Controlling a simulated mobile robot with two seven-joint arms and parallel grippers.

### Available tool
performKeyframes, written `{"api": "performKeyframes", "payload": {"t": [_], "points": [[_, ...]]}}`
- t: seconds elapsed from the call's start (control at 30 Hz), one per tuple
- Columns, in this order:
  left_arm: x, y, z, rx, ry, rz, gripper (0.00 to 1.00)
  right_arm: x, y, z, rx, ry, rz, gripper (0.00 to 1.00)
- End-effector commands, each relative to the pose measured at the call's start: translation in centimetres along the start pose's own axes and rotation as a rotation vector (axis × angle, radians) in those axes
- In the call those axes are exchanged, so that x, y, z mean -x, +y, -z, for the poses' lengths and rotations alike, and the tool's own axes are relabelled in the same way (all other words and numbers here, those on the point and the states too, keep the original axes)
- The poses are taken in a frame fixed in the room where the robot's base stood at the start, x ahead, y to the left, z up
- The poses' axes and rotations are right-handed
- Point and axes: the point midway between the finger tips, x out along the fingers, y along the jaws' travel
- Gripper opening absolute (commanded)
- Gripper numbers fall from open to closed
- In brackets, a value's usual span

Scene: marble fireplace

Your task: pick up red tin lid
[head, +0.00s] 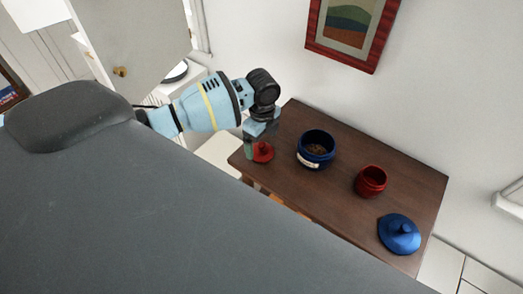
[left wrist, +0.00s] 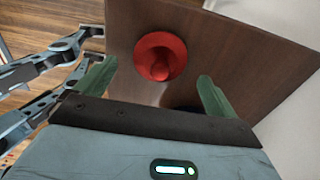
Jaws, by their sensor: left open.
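The red tin lid (head: 263,152) lies on the dark wooden table at its left end, its knob facing up. It also shows in the left wrist view (left wrist: 160,57), round with a knob in the middle, just beyond and between the fingertips. My left gripper (head: 256,140) is above the lid and partly covers it in the head view. In the left wrist view its two green fingers (left wrist: 157,84) are spread apart with nothing between them. I cannot tell whether a finger touches the lid. My right gripper is not in view.
On the table (head: 340,205) stand a blue pot (head: 327,142) with brown contents, an open red tin (head: 371,180) and a blue lid (head: 399,234), all right of my left gripper. A wall with a framed picture (head: 346,30) rises behind.

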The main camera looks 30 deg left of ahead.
Motion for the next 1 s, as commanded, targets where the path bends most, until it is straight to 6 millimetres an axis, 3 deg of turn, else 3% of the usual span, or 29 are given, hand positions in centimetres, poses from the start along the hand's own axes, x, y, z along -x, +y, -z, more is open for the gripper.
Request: {"api": "performKeyframes", "payload": {"t": [0.2,0.5,0.87,1.0], "points": [[-2.8,0.1,0.0,-0.001,0.0,-0.002,0.95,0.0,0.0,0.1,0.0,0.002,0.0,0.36],[-3.2,0.1,-0.1,-0.001,0.0,0.001,0.95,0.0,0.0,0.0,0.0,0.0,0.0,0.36],[-3.2,0.1,-0.1,0.0,0.0,0.001,0.49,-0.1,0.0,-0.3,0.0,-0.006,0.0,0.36],[-3.2,0.1,-0.1,0.0,0.0,0.001,0.46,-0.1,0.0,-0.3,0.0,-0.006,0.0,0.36]]}}
